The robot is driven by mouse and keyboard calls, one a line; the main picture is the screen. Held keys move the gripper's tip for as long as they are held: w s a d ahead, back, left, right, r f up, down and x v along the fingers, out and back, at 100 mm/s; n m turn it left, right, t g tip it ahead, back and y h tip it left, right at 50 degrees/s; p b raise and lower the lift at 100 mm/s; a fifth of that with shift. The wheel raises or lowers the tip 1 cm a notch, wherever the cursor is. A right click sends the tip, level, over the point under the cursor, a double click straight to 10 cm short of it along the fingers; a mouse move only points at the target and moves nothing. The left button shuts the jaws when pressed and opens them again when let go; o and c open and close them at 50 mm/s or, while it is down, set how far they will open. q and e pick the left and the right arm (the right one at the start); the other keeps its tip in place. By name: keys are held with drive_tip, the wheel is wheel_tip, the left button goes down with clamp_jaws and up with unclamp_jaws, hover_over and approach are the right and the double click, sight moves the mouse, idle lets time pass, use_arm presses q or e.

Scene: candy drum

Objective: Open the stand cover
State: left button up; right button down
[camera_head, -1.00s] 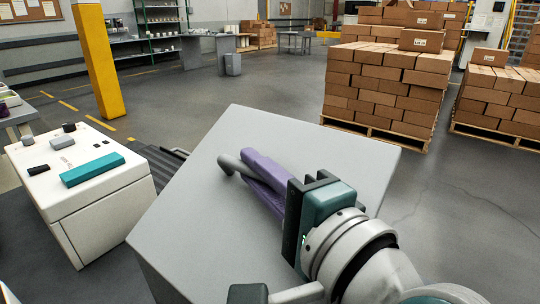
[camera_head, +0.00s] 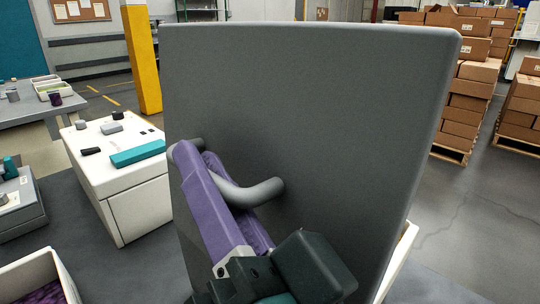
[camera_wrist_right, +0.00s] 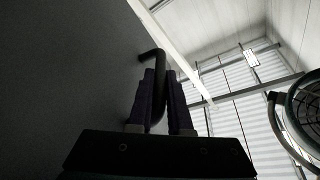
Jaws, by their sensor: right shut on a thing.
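The stand cover (camera_head: 330,110) is a large grey panel. In the head view it stands steeply tilted up and fills the middle. A grey bar handle (camera_head: 262,192) sticks out from its face. My right gripper (camera_head: 195,155) has purple fingers and is shut on the handle, low on the left part of the panel. In the right wrist view the fingers (camera_wrist_right: 160,100) sit on both sides of the dark handle (camera_wrist_right: 153,58), with the cover face (camera_wrist_right: 70,70) to the left. The left gripper is not in view.
A white cabinet (camera_head: 125,190) with a teal bar (camera_head: 138,153) stands to the left. A white bin (camera_head: 40,280) is at the lower left. A table (camera_head: 45,108) stands behind. Stacked boxes (camera_head: 470,90) are at the back right.

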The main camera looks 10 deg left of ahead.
drive_tip(key=shift+s+a+f+n+g+y+b, duration=0.15)
drive_tip(key=shift+s+a+f+n+y+b, duration=0.1)
drive_tip(key=shift+s+a+n+y, duration=0.4)
drive_tip(key=shift+s+a+f+n+g+y+b, duration=0.1)
drive_tip(key=shift+s+a+f+n+g+b, duration=0.25)
drive_tip(key=shift+n, duration=0.6)
drive_tip(key=shift+s+a+f+n+y+b, duration=0.1)
drive_tip(key=shift+s+a+n+y+b, duration=0.2)
drive_tip(key=shift+s+n, duration=0.45)
drive_tip(key=shift+w, duration=0.1)
drive_tip(key=c, duration=1.1)
unclamp_jaws()
drive_tip(key=shift+d+f, duration=0.1)
drive_tip(key=shift+d, duration=0.05)
drive_tip(key=v, duration=0.9)
drive_tip(key=shift+s+d+f+b, duration=0.15)
drive_tip(key=shift+s+d+b, duration=0.05)
drive_tip(key=shift+s+b, duration=0.15)
